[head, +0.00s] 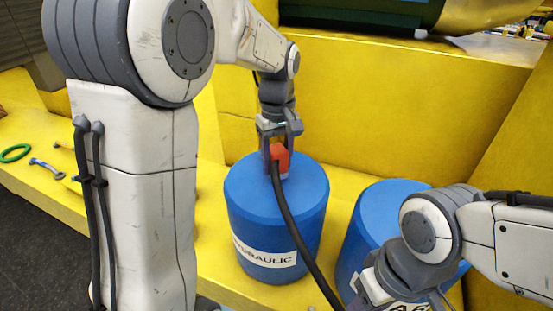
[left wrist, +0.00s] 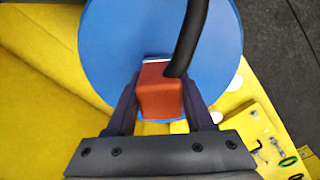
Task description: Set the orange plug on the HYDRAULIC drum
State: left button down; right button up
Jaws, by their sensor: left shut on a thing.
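The HYDRAULIC drum (head: 252,215) is blue with a flat top and a white label, upright on a yellow ledge. My left gripper (head: 276,162) is shut on the orange plug (head: 281,156), which is over the drum's top, towards its middle. In the left wrist view the plug (left wrist: 160,95) is between the two fingers, over the near part of the drum top (left wrist: 115,50). Whether the plug touches the top, I cannot tell. A black cable (head: 293,225) runs from the plug. My right arm comes in at the right; its fingertips are not visible.
A second blue drum (head: 388,203) stands to the right, partly behind my right arm, its label mostly hidden. A green ring (head: 15,153) and a blue-ended tool (head: 47,168) lie on the ledge at the left. A yellow wall (head: 400,95) rises behind the drums.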

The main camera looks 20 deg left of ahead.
pick_arm(q)
jog(key=shift+f+b, duration=0.3)
jog(key=shift+f, duration=0.2)
jog(key=shift+c, duration=1)
grip_release()
notch_tip(320, 180, up, 9)
jog(key=shift+f+b, duration=0.1)
jog(key=shift+b, duration=0.85)
jog(key=shift+r, duration=0.8)
